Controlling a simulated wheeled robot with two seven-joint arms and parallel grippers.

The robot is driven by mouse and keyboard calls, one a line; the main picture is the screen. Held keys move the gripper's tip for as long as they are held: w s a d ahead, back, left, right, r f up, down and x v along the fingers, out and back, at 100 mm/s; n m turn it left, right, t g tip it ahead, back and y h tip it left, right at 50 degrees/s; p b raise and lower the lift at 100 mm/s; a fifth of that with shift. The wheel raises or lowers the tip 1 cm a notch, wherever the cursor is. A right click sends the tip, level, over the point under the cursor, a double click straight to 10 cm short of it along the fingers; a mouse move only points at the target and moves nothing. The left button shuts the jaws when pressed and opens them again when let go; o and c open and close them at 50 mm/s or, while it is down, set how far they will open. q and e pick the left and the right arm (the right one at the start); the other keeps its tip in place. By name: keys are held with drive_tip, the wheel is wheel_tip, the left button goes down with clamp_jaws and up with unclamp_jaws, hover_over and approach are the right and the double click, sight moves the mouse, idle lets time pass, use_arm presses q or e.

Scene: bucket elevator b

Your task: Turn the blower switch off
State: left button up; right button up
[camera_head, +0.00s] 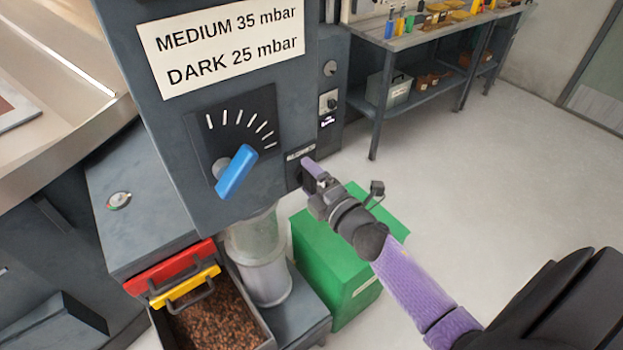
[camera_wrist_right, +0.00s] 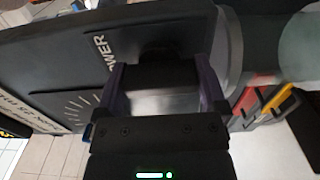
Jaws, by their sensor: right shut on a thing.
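The blower switch (camera_wrist_right: 158,50) is a dark part on the side of the grey machine, under a label that partly reads "OWER" in the right wrist view. My right gripper (camera_head: 310,170) reaches it from the right in the head view. In the wrist view its two purple fingers (camera_wrist_right: 162,100) lie on either side of the switch and are shut on it. The gripper hides most of the switch in the head view, and I cannot tell its exact setting. My left gripper is in neither view.
A blue lever (camera_head: 237,172) on a dial is left of my gripper. Below are a green box (camera_head: 335,285), a clear cylinder (camera_head: 262,262) and a bin of brown beans (camera_head: 215,325). Another small knob (camera_head: 328,103) is above. A workbench (camera_head: 430,38) stands behind; the right floor is clear.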

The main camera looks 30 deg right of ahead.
idle(0.3)
drive_tip(key=o, duration=0.9)
drive_tip(key=s, duration=1)
drive_tip(key=shift+d, duration=0.35)
